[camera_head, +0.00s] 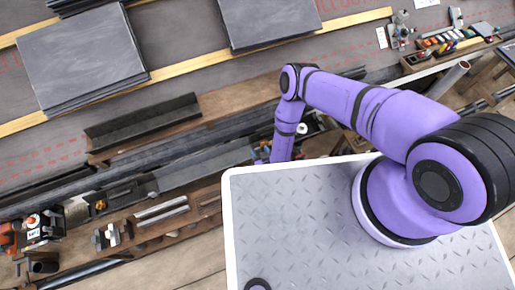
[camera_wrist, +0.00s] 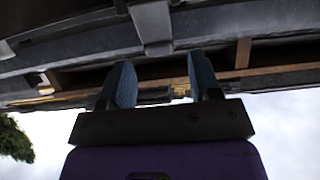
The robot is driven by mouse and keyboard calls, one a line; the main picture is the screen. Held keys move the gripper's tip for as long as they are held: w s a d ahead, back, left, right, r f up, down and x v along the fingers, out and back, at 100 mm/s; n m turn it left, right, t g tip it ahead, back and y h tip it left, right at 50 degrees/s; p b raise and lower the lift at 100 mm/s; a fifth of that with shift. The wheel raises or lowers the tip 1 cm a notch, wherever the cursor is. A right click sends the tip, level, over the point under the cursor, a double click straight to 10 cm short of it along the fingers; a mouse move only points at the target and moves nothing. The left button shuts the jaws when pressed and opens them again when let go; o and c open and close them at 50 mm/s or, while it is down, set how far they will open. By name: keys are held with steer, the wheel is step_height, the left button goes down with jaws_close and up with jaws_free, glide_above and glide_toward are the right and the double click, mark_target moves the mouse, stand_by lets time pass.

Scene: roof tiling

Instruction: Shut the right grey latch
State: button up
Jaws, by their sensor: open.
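My gripper (camera_wrist: 160,84) is open in the wrist view, with two blue-grey finger pads apart and nothing between them. It points up at the underside of a dark structure with a wooden strip (camera_wrist: 228,73). A grey block-like fitting (camera_wrist: 153,22) hangs just beyond the fingertips; I cannot tell whether it is the right grey latch. A small brass-coloured piece (camera_wrist: 181,90) shows behind the gap between the fingers. In the head view my forearm reaches down past the gutter, and my gripper is hidden there. No latch can be made out clearly in the head view.
Dark slate stacks (camera_head: 82,57) lie on the roof along wooden battens (camera_head: 187,62). A black angled channel (camera_head: 143,121) lies below them. A tool tray (camera_head: 450,46) is at upper right. A wooden rack (camera_head: 165,222) with metal tubes is at lower left. Open sky shows under the structure.

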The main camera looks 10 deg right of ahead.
mark_target(258, 149)
steer(key=shift+x, duration=1.7)
steer(key=c, duration=0.9)
